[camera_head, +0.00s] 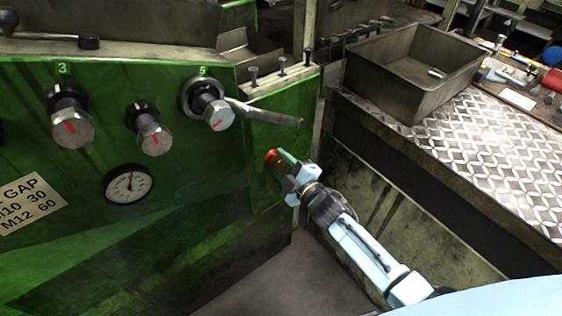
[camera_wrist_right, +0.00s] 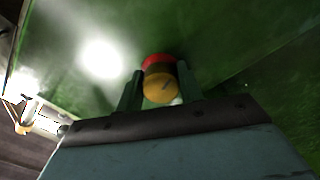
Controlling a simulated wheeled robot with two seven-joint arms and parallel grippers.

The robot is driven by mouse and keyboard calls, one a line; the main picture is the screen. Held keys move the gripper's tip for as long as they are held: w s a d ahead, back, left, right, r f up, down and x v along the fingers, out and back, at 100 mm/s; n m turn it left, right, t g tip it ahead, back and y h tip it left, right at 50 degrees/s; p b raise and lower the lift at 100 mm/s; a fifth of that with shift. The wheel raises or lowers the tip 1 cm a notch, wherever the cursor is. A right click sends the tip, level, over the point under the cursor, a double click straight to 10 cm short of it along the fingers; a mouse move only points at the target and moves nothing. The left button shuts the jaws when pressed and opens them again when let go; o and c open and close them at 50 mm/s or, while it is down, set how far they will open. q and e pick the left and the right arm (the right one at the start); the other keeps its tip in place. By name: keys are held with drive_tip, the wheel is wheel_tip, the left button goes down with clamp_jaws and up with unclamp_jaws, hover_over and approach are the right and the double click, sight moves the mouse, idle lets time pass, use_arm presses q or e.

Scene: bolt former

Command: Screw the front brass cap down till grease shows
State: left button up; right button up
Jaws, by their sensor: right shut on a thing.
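The brass cap (camera_wrist_right: 158,87) sits between the two fingers of my right gripper (camera_wrist_right: 160,92) in the right wrist view. A red band (camera_wrist_right: 158,60) shows behind it, towards the green machine face. In the head view my right gripper (camera_head: 283,166) is at the lower right part of the green machine, shut on the cap; a small red part (camera_head: 271,156) shows at its fingertips. The cap itself is mostly hidden by the fingers there. I see no grease clearly in either view. My left gripper is not in view.
The green machine front (camera_head: 210,175) carries several knobs, a dial gauge (camera_head: 128,184) and a grey lever (camera_head: 265,113) above my right gripper. A metal bin (camera_head: 405,98) and a tread-plate bench (camera_head: 495,150) stand at the right. The floor below the gripper looks clear.

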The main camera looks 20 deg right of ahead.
idle(0.5)
drive_tip(key=o, duration=1)
drive_tip(key=shift+s, duration=0.15)
drive_tip(key=p+v, duration=0.1)
drive_tip(key=v, duration=1.2)
